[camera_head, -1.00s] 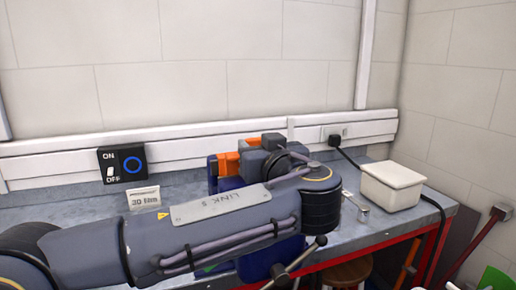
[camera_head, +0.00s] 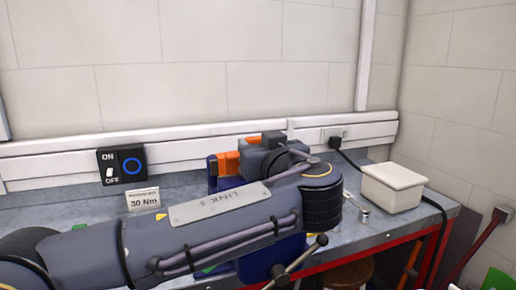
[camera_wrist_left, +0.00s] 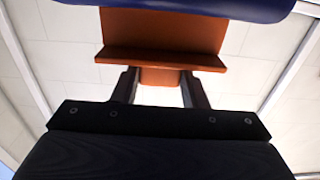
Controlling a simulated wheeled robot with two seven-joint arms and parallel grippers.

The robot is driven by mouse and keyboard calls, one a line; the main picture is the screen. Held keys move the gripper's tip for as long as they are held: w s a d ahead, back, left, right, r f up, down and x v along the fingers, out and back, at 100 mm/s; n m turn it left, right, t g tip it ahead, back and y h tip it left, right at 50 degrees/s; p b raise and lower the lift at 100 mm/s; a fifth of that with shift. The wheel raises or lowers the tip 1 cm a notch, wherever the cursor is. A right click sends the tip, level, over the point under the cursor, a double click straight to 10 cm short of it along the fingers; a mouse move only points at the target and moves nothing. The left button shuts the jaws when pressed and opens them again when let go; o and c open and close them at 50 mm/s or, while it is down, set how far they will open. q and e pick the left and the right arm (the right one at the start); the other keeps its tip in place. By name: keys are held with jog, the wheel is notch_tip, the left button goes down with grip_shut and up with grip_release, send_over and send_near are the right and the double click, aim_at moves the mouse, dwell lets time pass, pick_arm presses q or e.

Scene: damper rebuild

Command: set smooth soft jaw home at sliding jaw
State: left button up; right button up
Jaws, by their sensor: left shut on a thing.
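My left gripper (camera_head: 246,158) is at the vise, mostly hidden behind my own forearm in the head view. In the left wrist view its two fingers (camera_wrist_left: 160,88) are shut on an orange soft jaw (camera_wrist_left: 160,57), an angled piece with a ledge. Its upper plate lies against or very close to a blue vise jaw (camera_wrist_left: 200,8); I cannot tell whether it is fully seated. In the head view orange shows beside the blue vise (camera_head: 213,172), whose body is largely covered by my arm. I cannot make out the face of the soft jaw. My right gripper is out of view.
The vise handle (camera_head: 292,264) sticks out in front of the bench. A 30 Nm card (camera_head: 143,200) and an ON/OFF switch box (camera_head: 122,166) are at the left. The wall is close behind.

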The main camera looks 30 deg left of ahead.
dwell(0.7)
pick_arm(q)
jog(key=shift+b, duration=0.4)
jog(key=shift+f+b, duration=1.95)
jog(key=shift+b, duration=0.35)
jog(key=o, duration=1.1)
jog(key=shift+c, duration=0.2)
jog(key=v, duration=0.8)
